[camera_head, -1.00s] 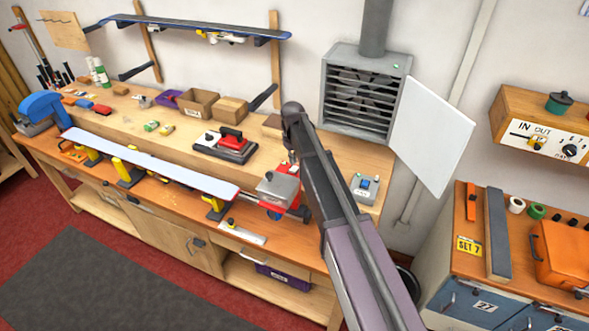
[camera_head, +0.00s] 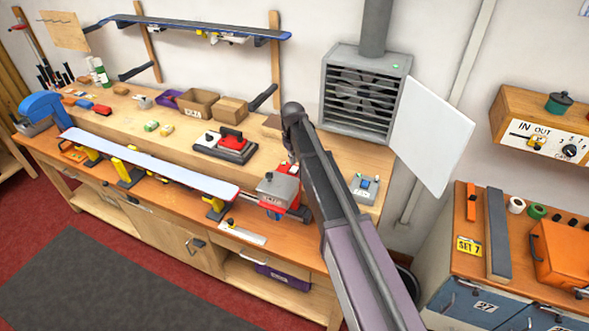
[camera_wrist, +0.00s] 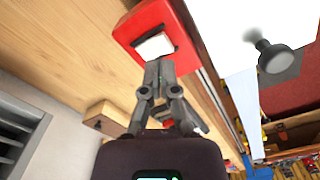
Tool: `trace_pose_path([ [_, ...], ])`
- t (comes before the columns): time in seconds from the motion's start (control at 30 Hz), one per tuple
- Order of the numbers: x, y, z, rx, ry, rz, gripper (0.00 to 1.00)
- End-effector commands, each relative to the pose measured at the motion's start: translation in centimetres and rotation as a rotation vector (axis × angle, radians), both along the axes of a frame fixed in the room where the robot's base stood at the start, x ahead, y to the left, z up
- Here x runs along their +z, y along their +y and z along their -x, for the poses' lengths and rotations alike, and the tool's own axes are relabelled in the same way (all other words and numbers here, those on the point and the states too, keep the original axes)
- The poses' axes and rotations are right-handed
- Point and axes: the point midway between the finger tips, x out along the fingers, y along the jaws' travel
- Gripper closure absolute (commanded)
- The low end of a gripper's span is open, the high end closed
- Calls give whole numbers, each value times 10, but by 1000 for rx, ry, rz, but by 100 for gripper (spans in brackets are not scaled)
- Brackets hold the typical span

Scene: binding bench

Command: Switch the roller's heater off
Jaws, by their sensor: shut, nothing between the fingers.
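The roller (camera_head: 277,186) is a grey box with a dark knob on a red body, at the right end of the bench's front ledge. My arm hides part of it in the head view. In the wrist view a red housing (camera_wrist: 185,50) holds a pale rocker switch (camera_wrist: 154,46). My gripper (camera_wrist: 157,68) is shut and empty, its fingertips at the near edge of the switch. I cannot tell whether they touch it, nor which way the rocker is set. In the head view my gripper (camera_head: 291,157) points down beside the roller, mostly hidden by the arm.
A grey extractor (camera_head: 364,95) with an open white door (camera_head: 433,133) is on the wall behind my arm. A small grey switch box (camera_head: 364,188) stands right of the arm. A long pale board (camera_head: 150,163) lies on supports left of the roller.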

Motion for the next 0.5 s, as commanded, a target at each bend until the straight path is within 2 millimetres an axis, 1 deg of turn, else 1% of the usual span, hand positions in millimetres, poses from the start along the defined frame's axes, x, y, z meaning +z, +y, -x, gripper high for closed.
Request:
trace_pose_path([
  [0.5, -5, 0, 0, 0, 0, 0, 100],
])
